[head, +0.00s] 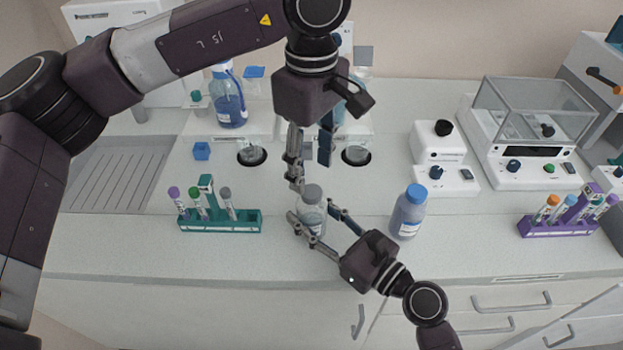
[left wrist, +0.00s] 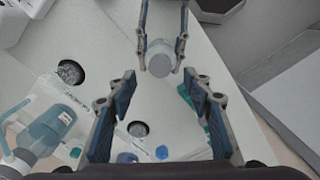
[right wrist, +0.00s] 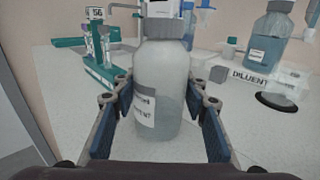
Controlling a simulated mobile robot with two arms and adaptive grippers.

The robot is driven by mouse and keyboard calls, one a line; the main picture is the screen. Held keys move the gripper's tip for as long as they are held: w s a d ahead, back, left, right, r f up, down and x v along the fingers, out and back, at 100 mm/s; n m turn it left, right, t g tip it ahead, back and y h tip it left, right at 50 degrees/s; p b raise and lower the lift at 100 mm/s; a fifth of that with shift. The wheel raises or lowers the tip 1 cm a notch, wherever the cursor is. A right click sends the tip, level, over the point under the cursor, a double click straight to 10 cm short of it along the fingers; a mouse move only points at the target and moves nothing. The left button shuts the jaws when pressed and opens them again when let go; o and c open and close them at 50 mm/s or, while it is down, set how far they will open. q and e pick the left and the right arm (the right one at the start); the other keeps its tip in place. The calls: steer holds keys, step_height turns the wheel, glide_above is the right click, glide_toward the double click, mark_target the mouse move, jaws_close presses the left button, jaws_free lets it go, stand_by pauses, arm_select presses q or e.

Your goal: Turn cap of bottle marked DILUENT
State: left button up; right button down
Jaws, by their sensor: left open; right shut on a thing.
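A clear bottle with a grey cap (head: 312,192) stands upright near the bench's front edge. In the right wrist view this bottle (right wrist: 160,85) has a partly visible label ending in "ENT". My right gripper (head: 322,222) is shut on the bottle's body, one finger on each side. My left gripper (head: 311,174) is open and points down just above the cap, with its fingers apart. In the left wrist view the grey cap (left wrist: 160,62) lies beyond my left fingertips, between the right gripper's fingers.
A blue-capped bottle (head: 408,212) stands to the right. A teal tube rack (head: 225,222) is at the left and a purple rack (head: 560,228) at the far right. Behind is a station with round wells and a "DILUENT" sign (right wrist: 250,77). A balance (head: 530,120) stands back right.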

steer(key=c, duration=1.1)
jaws_free()
arm_select(q)
step_height(320, 180, up, 7)
arm_select(e)
steer(key=shift+s, duration=0.1)
steer(key=v, duration=1.2)
